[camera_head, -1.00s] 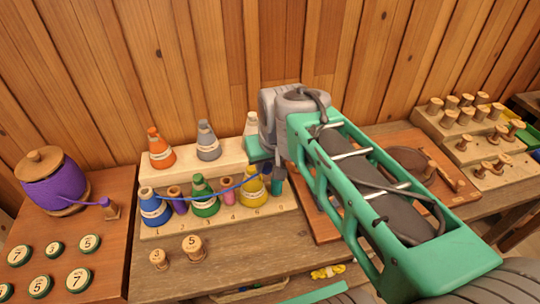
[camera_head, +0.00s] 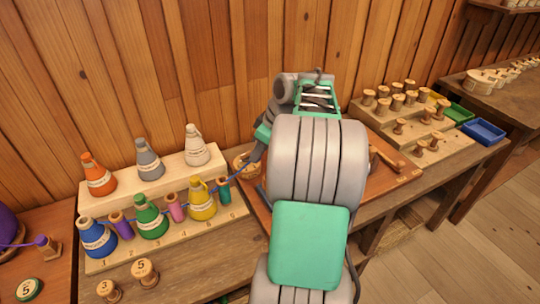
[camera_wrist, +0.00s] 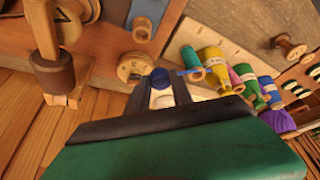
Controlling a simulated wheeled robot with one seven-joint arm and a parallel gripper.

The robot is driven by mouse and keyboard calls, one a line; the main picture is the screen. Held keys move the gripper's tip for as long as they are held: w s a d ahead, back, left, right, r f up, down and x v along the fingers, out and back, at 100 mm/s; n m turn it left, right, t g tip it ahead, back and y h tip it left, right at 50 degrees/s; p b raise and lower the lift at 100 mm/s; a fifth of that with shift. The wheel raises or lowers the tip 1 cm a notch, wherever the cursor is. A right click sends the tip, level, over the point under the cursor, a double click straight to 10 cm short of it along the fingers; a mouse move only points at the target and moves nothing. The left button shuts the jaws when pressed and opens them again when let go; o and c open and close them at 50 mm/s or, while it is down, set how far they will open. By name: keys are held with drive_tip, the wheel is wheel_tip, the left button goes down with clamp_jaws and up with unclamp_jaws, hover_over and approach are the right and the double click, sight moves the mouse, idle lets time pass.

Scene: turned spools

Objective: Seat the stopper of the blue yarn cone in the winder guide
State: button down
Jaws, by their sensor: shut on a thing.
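The blue yarn cone (camera_head: 97,237) stands at the left end of the front row of the rack, by the number 1. Its blue strand runs right, past the other cones, toward my gripper. It also shows in the wrist view (camera_wrist: 268,92). My gripper (camera_wrist: 163,84) is shut on a small blue piece (camera_wrist: 161,78), apparently the stopper; its outline is partly hidden by the fingers. A blue plate with a hole (camera_wrist: 142,22) lies on the brown board beyond the fingertips. I cannot tell whether it belongs to the winder guide. My arm hides much of the board in the head view.
A round wooden piece (camera_wrist: 132,68) is close beside my fingertips. Green (camera_head: 151,217) and yellow (camera_head: 201,199) cones with small spools fill the front row. Orange, grey and white cones stand behind. A stepped spool rack (camera_head: 410,125) is at the right. Wooden boards close off the back.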

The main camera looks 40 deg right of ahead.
drive_tip(key=d+f+b, duration=0.1)
drive_tip(key=f, duration=0.1)
drive_tip(key=s+d+f+b, duration=0.1)
drive_tip(key=f+b, duration=0.1)
drive_tip(key=d+f+b, duration=0.1)
drive_tip(key=f, duration=0.1)
drive_tip(key=shift+s+f+b, duration=0.2)
drive_tip(key=shift+s+b, duration=0.1)
drive_tip(key=shift+b, duration=0.05)
drive_tip(key=shift+s, duration=0.2)
idle(0.5)
drive_tip(key=shift+f+b, duration=0.9)
drive_tip(key=shift+f, duration=0.2)
drive_tip(key=c, duration=1)
unclamp_jaws()
drive_tip(key=shift+c, duration=0.2)
drive_tip(key=shift+o, duration=0.4)
